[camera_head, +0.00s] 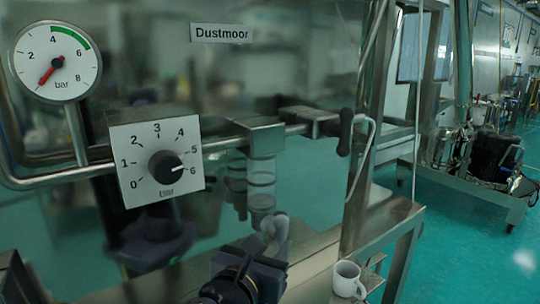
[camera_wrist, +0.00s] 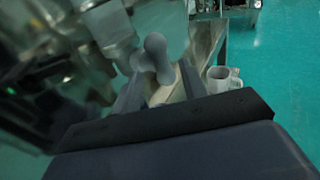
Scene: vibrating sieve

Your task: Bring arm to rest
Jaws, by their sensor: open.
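My gripper (camera_head: 266,245) is at the bottom centre of the head view, in front of the steel machine. In the wrist view its two fingers stand apart, and my gripper (camera_wrist: 160,86) is open. A grey, double-lobed knob or handle (camera_wrist: 155,55) shows between and just beyond the fingers. In the head view the same grey piece (camera_head: 274,228) shows at my gripper's tip. I cannot tell whether the fingers touch it.
A dial knob (camera_head: 165,168) points between 5 and 6. A pressure gauge (camera_head: 55,62) has its red needle at lower left. A pipe with a black handle (camera_head: 345,132) crosses above my arm. A white mug (camera_head: 347,279) stands to the right.

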